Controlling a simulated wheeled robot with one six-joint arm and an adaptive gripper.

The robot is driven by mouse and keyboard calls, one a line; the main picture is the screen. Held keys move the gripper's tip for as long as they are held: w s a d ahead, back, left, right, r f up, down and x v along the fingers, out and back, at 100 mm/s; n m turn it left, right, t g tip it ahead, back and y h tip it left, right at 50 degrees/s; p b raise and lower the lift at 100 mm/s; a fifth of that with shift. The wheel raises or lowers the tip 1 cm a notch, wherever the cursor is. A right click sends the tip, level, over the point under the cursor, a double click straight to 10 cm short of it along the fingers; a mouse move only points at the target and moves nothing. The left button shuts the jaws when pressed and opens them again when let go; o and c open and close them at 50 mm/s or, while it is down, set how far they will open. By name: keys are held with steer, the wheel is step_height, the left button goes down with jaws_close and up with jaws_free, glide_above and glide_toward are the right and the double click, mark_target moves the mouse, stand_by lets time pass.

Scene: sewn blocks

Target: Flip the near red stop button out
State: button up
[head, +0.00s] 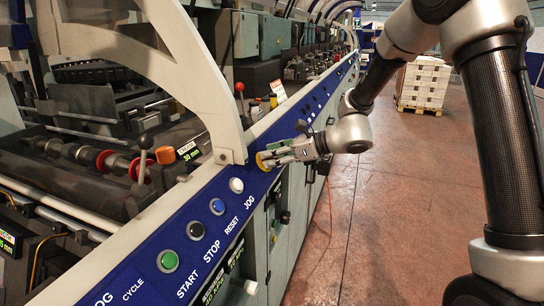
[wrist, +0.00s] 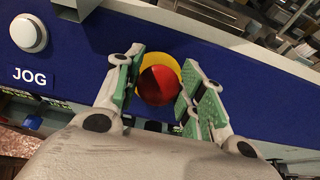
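The near red stop button (wrist: 158,86) has a round red cap on a yellow ring (wrist: 172,64), set in the blue panel. In the wrist view it sits between the two green-padded fingers of my gripper (wrist: 161,72). The fingers are apart, one on each side of the cap and close to it; I cannot make out firm contact. In the head view my gripper (head: 285,152) reaches the panel from the right. Only part of the yellow ring (head: 263,162) shows there; the red cap is mostly hidden by the fingers.
The blue control rail (head: 215,208) carries a white JOG button (head: 236,185), a blue button (head: 217,206), a black button (head: 196,230) and a green button (head: 168,261). A white arched frame (head: 200,80) stands behind it. Red floor (head: 400,220) is clear at right, with a loaded pallet (head: 423,85) farther back.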

steer(key=o, duration=0.3)
steer(key=shift+d, duration=0.1)
steer(key=v, duration=1.2)
